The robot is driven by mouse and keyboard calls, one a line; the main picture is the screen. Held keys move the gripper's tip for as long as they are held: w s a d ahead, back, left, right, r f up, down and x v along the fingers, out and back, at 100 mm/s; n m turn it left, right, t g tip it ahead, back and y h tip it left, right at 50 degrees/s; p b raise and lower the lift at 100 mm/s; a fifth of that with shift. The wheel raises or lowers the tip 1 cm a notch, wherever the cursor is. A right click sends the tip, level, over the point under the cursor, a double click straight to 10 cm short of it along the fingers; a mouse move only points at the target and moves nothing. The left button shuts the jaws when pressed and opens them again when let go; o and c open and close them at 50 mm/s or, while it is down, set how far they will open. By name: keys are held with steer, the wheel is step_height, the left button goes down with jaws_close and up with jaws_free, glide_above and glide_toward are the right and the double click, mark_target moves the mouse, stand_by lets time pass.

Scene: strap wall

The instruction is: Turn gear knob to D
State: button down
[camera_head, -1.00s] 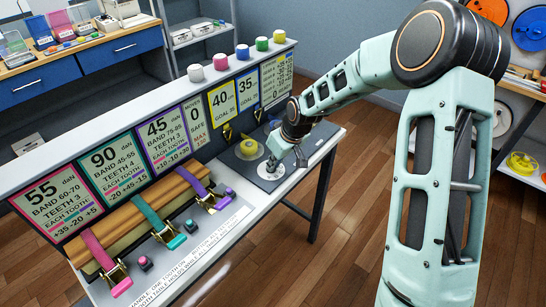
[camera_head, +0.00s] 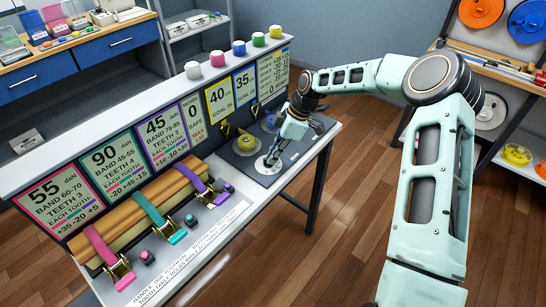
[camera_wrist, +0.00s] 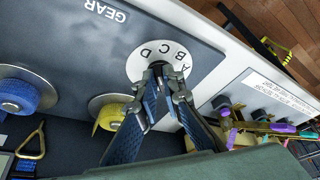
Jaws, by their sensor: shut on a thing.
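The gear dial is a white disc (camera_wrist: 147,52) with the letters A, B, C and D, set in a grey panel marked GEAR (camera_wrist: 100,20). The disc also shows in the head view (camera_head: 264,166) at the right end of the bench. My gripper (camera_wrist: 162,70) comes down on the disc's middle and is shut on the small dark gear knob (camera_wrist: 157,65). The fingers hide most of the knob, so I cannot tell which letter it points at. In the head view my gripper (camera_head: 273,158) is over the disc.
A yellow spool (camera_wrist: 112,117) and a blue spool (camera_wrist: 20,95) sit beside the dial. Straps with ratchets, one purple (camera_head: 206,187), lie along the bench to the left. A sign board (camera_head: 120,165) stands behind. Bare floor lies in front of the bench.

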steer(key=shift+w+n+g+b, duration=0.2)
steer(key=shift+n+g+b, duration=0.3)
steer(key=shift+n, duration=1)
steer(key=shift+h, duration=0.3)
steer(key=c, duration=2.1)
jaws_free()
steer(key=v, duration=1.2)
steer(key=shift+w+f, duration=0.1)
steer(key=shift+w, duration=0.1)
